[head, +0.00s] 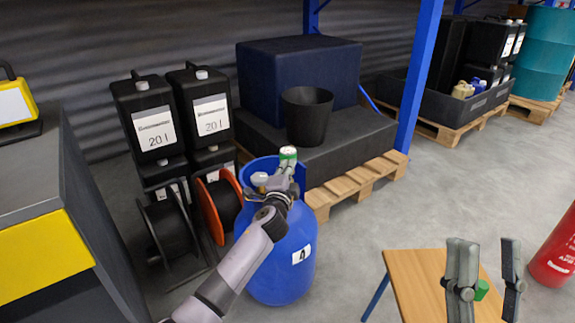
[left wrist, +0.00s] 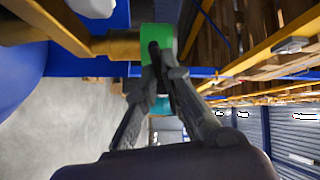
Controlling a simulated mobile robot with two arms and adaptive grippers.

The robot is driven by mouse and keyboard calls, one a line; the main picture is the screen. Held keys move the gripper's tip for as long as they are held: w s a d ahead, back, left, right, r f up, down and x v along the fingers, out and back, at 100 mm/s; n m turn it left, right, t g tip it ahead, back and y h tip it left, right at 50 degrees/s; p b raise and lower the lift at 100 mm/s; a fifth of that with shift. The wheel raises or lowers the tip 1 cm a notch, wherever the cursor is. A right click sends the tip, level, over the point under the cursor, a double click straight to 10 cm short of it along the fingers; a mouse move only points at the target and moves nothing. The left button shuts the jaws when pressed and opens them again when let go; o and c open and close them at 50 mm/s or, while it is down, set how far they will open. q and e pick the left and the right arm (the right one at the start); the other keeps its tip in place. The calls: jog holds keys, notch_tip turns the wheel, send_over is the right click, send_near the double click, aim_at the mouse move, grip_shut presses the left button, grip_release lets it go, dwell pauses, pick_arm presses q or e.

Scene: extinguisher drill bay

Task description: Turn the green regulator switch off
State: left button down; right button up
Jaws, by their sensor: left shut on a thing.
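A blue gas bottle (head: 278,262) with a label "4" stands on the floor in the middle of the head view. The green regulator switch (head: 288,153) shows at its top, and in the left wrist view the green switch (left wrist: 157,36) sits at the end of a brass-coloured fitting (left wrist: 115,46). My left gripper (head: 284,168) is at the switch, its fingertips (left wrist: 160,58) closed together on it. The fingers hide part of the switch. My right gripper (head: 487,272) is open and apart from the bottle, above a small wooden table.
The wooden table (head: 415,279) bears a small green item (head: 482,290), partly hidden. A red cylinder (head: 555,250) stands at the right edge. Cable reels (head: 168,235) and black canisters (head: 150,118) stand left of the bottle. A pallet (head: 355,187) is behind it. The floor between bottle and table is clear.

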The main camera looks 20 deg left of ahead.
pick_arm(q)
jog(key=shift+f+m+p, duration=0.2)
jog(key=shift+m+p, duration=0.15)
jog(key=shift+m, duration=1.15)
pick_arm(e)
jog(key=shift+w+a+f+g+h, duration=0.15)
jog(key=shift+w+f+g+h, duration=0.15)
jog(key=shift+w+f+g, duration=0.4)
jog(key=shift+w+a+f+g+h, duration=0.1)
jog(key=shift+w+f+g+h, duration=0.2)
jog(key=shift+w+f+g, duration=0.35)
jog(key=shift+w, duration=0.25)
pick_arm(q)
jog(key=c, duration=1.7)
grip_release()
pick_arm(e)
jog(key=shift+t, duration=0.25)
pick_arm(q)
jog(key=s, duration=0.4)
jog(key=s+d, duration=0.1)
jog(key=s, duration=0.7)
jog(key=shift+d, duration=0.2)
jog(key=shift+f, duration=0.1)
pick_arm(e)
jog(key=shift+f, duration=0.1)
